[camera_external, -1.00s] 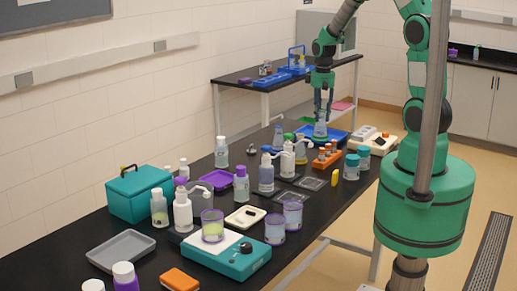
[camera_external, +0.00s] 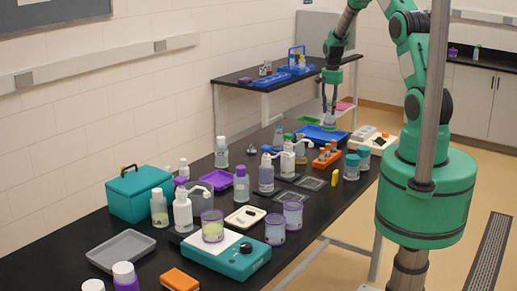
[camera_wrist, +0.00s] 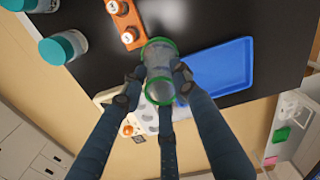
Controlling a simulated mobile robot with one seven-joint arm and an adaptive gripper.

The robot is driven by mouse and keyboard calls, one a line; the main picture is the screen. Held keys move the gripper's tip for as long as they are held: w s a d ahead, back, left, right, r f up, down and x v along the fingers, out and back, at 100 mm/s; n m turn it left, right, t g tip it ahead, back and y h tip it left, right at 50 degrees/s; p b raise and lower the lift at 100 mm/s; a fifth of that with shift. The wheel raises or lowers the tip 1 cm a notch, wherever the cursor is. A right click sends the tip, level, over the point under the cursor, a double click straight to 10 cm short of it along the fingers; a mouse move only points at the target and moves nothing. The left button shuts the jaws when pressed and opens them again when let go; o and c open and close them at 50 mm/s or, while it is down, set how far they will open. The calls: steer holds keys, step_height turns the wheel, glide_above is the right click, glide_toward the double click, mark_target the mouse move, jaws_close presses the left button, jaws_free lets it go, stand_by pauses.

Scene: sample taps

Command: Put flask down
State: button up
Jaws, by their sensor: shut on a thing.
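My gripper (camera_external: 329,106) is shut on a clear flask (camera_external: 329,120) at the far end of the long black bench. In the wrist view the flask (camera_wrist: 160,65), with green rims, sits between the fingers of my gripper (camera_wrist: 157,80). The external view shows it close to the blue tray (camera_external: 338,138); I cannot tell whether its bottom touches anything. In the wrist view the blue tray (camera_wrist: 222,66) is empty and lies to the right of the flask.
An orange rack with vials (camera_external: 326,157) and teal-capped jars (camera_external: 352,165) stand nearer on the bench. A white device (camera_external: 372,139) is right of the tray. Bottles with taps (camera_external: 266,172) stand left of the rack. Dark bench surface shows around the flask in the wrist view.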

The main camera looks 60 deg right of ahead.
mark_target(330, 117)
steer(key=shift+d+f, duration=0.15)
steer(key=shift+f, duration=2.4)
steer(key=w+d, duration=0.3)
steer(key=w, duration=0.1)
steer(key=w+d+f+p, duration=0.1)
steer(key=w+d, duration=0.2)
steer(key=w, duration=0.1)
steer(key=w+d, duration=0.3)
steer(key=w, duration=0.2)
steer(key=shift+d+f+p, duration=0.2)
steer(key=shift+f+p, duration=0.05)
steer(key=shift+p, duration=0.1)
steer(key=shift+f+p, duration=0.35)
steer(key=shift+f, duration=1.4)
steer(key=shift+f, duration=0.15)
steer(key=o, duration=1)
